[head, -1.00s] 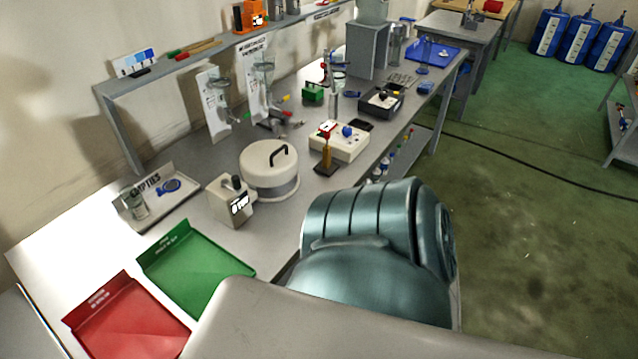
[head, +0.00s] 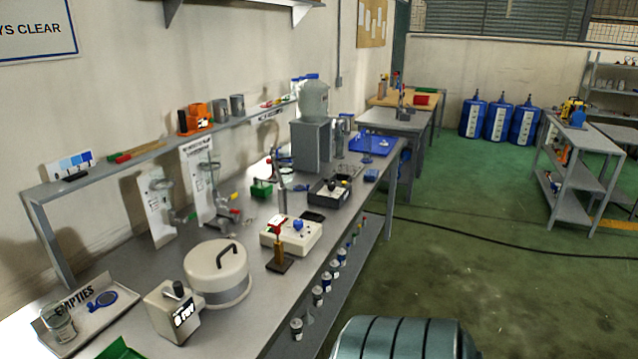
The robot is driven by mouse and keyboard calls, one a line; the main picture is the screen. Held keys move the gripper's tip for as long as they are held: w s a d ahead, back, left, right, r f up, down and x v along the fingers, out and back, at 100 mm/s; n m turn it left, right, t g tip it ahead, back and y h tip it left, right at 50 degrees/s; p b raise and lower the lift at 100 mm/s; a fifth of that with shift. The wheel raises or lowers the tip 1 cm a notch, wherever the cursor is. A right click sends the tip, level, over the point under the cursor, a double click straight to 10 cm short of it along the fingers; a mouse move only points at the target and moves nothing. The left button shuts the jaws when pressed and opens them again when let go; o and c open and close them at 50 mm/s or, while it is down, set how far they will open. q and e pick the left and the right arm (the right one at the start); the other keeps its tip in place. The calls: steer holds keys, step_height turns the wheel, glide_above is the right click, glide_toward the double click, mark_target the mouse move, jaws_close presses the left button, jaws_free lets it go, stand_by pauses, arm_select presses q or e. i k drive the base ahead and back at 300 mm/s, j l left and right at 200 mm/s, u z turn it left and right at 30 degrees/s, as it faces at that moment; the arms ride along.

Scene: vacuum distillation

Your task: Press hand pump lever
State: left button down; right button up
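No part is clearly readable as a hand pump lever. A small brass-coloured post with a red top (head: 278,246) stands on a dark base on the grey bench (head: 225,325); it may be the hand pump, but I cannot tell. It stands in front of a cream box with a blue knob (head: 298,229). A yellow and blue device (head: 573,111) on the grey cart at the right is too small to identify. Neither of my grippers is in view.
A round cream lidded vessel (head: 218,272) and a cream box with a black knob (head: 171,313) stand at the near end. The empties tray (head: 75,338) is at lower left. Several small jars line the lower shelf.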

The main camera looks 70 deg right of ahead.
mark_target(273, 181)
steer(key=i+z, duration=0.1)
steer(key=z, duration=0.4)
steer(key=j+z, duration=0.1)
steer(key=z, duration=0.4)
steer(key=i+j+z, duration=0.1)
steer(key=z, duration=0.4)
steer(key=j+z, duration=0.1)
steer(key=z, duration=0.4)
steer(key=i+j+z, duration=0.1)
steer(key=j, duration=0.15)
